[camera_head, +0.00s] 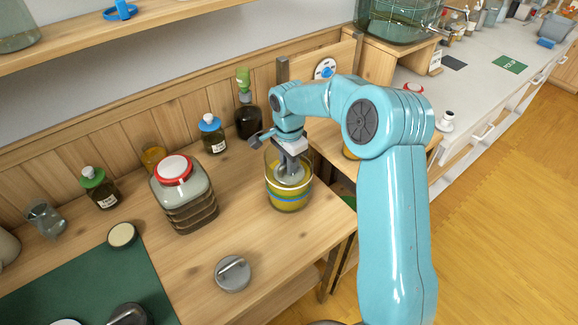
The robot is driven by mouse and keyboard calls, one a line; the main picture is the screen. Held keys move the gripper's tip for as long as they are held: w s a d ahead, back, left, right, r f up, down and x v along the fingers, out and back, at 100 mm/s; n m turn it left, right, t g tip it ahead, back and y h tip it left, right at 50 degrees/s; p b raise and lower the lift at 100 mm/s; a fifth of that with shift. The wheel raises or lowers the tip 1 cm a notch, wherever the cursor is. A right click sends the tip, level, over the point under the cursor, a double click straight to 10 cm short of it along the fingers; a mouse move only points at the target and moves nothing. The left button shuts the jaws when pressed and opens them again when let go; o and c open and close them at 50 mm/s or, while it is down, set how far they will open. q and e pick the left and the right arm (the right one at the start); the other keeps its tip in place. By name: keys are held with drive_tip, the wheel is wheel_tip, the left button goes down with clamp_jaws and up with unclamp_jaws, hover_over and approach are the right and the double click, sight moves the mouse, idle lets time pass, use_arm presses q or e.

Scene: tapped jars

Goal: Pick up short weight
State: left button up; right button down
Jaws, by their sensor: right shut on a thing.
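My right gripper (290,163) points down into the mouth of a glass jar (289,198) with yellow-green contents and a blue band, near the table's right edge. It is shut on a grey weight-like piece (291,178) inside the jar; the fingers hide much of it. A grey round weight with a bar handle (233,273) lies flat on the table's front part, apart from the gripper. A dark disc with a handle (128,315) is cut off at the bottom edge. I cannot tell by height which one is the short weight. My left gripper is out of view.
A square jar with a red-rimmed lid (187,203) stands left of the glass jar. Bottles with blue (213,136) and green (98,188) caps stand along the back. A green mat (85,275) lies at left. The table's front middle has free room.

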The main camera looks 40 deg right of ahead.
wheel_tip(320, 180, up, 20)
drive_tip(key=p, duration=0.1)
